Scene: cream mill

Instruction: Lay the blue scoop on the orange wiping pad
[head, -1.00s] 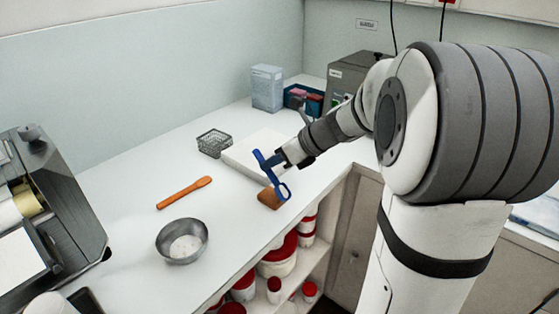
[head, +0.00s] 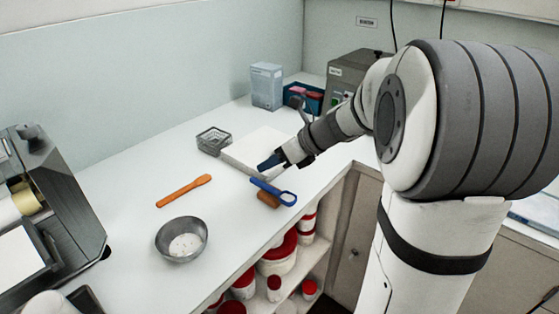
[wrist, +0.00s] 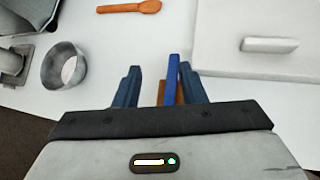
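The blue scoop (head: 274,191) lies across the orange wiping pad (head: 268,200) near the front edge of the counter, with its ring end to the right. The pad is partly hidden beneath it. My gripper (head: 269,163) is just above and behind the scoop, apart from it in the head view. In the wrist view my gripper (wrist: 159,73) has its blue fingers spread. The scoop (wrist: 171,80) shows edge-on between them, touching neither visibly, with a strip of the pad (wrist: 161,92) beside it.
A white slab (head: 243,153) lies behind my gripper, beside a wire basket (head: 213,140). An orange spatula (head: 184,191) and a metal bowl (head: 182,239) are to the left. Open counter lies between the spatula and the pad. Shelves with red-lidded tubs are below the edge.

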